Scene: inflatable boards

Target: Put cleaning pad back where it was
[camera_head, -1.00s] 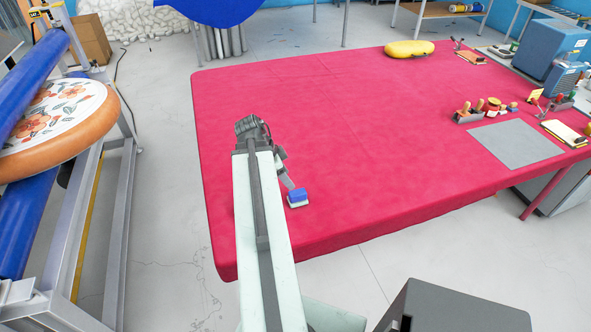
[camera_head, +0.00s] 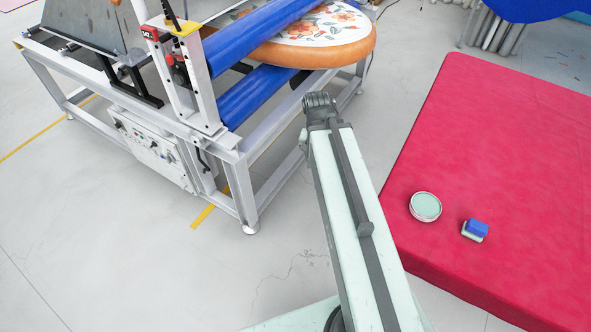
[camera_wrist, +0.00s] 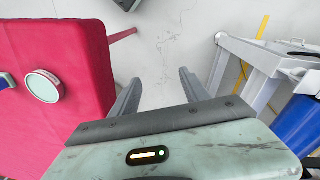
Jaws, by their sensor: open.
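The cleaning pad appears to be the small blue block with a pale underside (camera_head: 475,230); it rests on the red-covered table (camera_head: 510,150) near its front edge. Part of it shows at the left edge of the wrist view (camera_wrist: 6,80). A round, pale green-topped tin (camera_head: 425,207) stands just left of it, apart from it, and also shows in the wrist view (camera_wrist: 43,86). My gripper (camera_wrist: 160,82) is open and empty, over bare floor beside the table. In the head view my arm hides its fingers.
A grey metal frame machine (camera_head: 190,130) with blue rollers (camera_head: 245,95) stands left of my arm. Bare floor lies between machine and table. A blue sheet (camera_head: 520,8) hangs at top right.

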